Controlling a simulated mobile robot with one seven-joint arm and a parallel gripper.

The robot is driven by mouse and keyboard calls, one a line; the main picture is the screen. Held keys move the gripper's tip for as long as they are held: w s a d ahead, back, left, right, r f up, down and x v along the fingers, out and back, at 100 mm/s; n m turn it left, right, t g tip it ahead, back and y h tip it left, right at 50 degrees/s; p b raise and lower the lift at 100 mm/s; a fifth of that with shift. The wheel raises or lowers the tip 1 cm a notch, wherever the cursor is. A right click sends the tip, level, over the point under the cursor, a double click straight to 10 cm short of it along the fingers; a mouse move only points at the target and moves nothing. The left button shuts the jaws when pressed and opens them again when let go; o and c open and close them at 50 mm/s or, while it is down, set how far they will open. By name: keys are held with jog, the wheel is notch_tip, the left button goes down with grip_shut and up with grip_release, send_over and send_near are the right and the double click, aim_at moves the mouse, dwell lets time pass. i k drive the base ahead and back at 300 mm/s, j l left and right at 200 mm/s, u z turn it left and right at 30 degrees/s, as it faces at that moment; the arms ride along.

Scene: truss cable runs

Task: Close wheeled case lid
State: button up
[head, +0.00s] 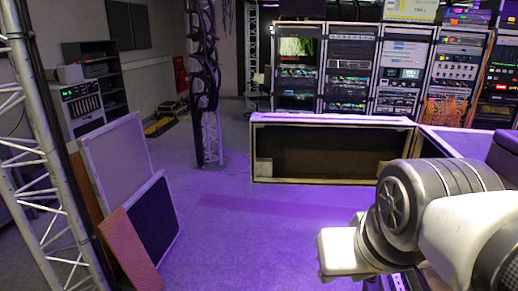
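A long, low case (334,119) with pale edges and a dark face stands across the middle of the room, in front of the equipment racks. Its dark face may be a recessed panel or an open inside; I cannot tell which. No wheels can be made out on it, and I cannot tell which part is a lid. My arm reaches in from the lower right, nearer to me than the case and apart from it in the picture. The fingers of my gripper do not show.
Several lit equipment racks (346,70) stand behind the case. A purple-lit surface (458,142) adjoins it on the right. Leaning panels (116,158) and a metal truss (40,150) stand left. A cable-wrapped truss (207,90) stands behind. The purple floor (235,235) is clear in the middle.

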aim_at(292, 150)
jog(key=u, duration=1.8)
jog(key=i+j+z, duration=0.1)
jog(key=i, duration=0.35)
jog(key=i+j, duration=0.2)
jog(key=i, duration=0.25)
jog(key=i+l+z, duration=0.15)
jog(key=i+z, duration=0.3)
jog(key=i+l+z, duration=0.1)
jog(key=i+z, duration=0.15)
jog(key=z, duration=0.2)
jog(key=i+j+z, duration=0.1)
jog(key=i+z, duration=0.35)
jog(key=i+l+z, duration=0.15)
jog(key=i+z, duration=0.3)
jog(key=i, duration=0.15)
jog(key=i+z, duration=0.4)
jog(key=i, duration=0.25)
jog(key=i+j+z, duration=0.1)
jog(key=i, duration=0.3)
jog(key=i+j+z, duration=0.1)
jog(key=i, duration=0.3)
jog(key=i+j+z, duration=0.1)
jog(key=i, duration=0.35)
jog(key=z, duration=3.1)
jog(key=k+j+z, duration=0.15)
jog(key=k, duration=0.2)
